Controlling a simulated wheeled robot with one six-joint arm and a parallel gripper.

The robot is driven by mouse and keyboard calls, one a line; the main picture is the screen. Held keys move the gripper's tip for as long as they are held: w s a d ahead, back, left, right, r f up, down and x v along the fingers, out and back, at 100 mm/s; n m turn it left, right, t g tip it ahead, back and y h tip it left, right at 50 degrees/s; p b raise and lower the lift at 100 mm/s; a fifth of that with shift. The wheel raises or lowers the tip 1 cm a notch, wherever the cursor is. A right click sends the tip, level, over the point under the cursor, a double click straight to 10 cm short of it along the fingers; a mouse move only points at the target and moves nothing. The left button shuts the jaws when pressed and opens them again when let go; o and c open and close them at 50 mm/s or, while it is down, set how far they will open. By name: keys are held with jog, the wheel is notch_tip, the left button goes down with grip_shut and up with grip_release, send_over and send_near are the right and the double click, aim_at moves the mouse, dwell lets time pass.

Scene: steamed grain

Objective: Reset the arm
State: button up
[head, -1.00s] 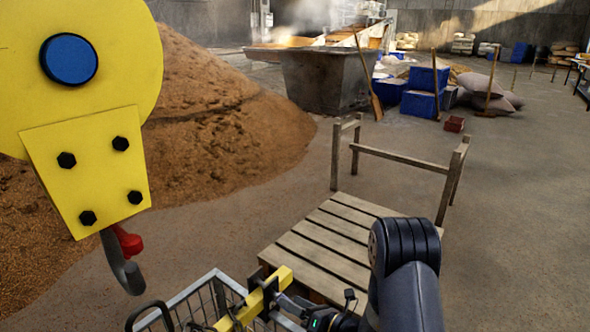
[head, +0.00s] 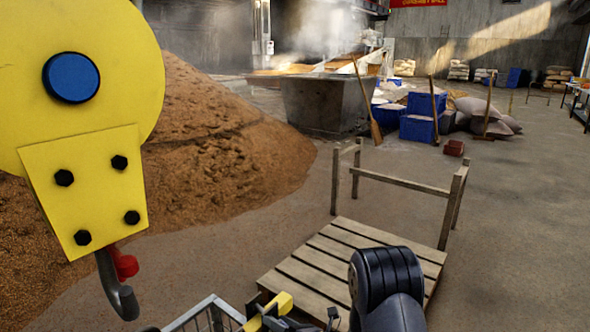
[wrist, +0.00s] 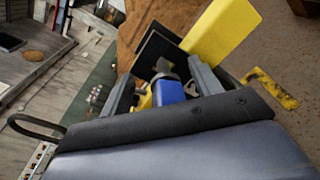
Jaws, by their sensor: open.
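My gripper (wrist: 162,80) shows in the wrist view with its two grey fingers spread apart. A blue and yellow part (wrist: 168,92) shows between the fingers; I cannot tell whether it is touched. A yellow bar (wrist: 222,40) with a dark plate beside it lies just past the fingertips. In the head view, my gripper (head: 270,312) is low at the bottom edge, beside a short yellow bar, partly cut off. My dark arm (head: 387,285) rises at the lower right, in front of a slatted wooden platform (head: 340,250).
A big yellow pulley block with a grey hook (head: 122,295) hangs at the left. A wire basket (head: 205,315) is at the bottom edge. A grain heap (head: 220,140), a stone trough (head: 325,105) and blue crates (head: 417,128) stand behind.

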jog(key=f+p+v, duration=0.1)
jog(key=p+v, duration=0.2)
jog(key=v, duration=0.8)
jog(key=b+x, duration=0.1)
jog(key=x, duration=0.2)
jog(key=b+x, duration=0.1)
jog(key=x, duration=0.3)
jog(key=b+x, duration=0.1)
jog(key=x, duration=0.3)
jog(key=shift+w+a+r, duration=0.15)
jog(key=shift+a+r, duration=0.1)
jog(key=shift+r, duration=0.15)
jog(key=v, duration=0.9)
jog(key=shift+s+f, duration=0.2)
jog(key=shift+s, duration=0.05)
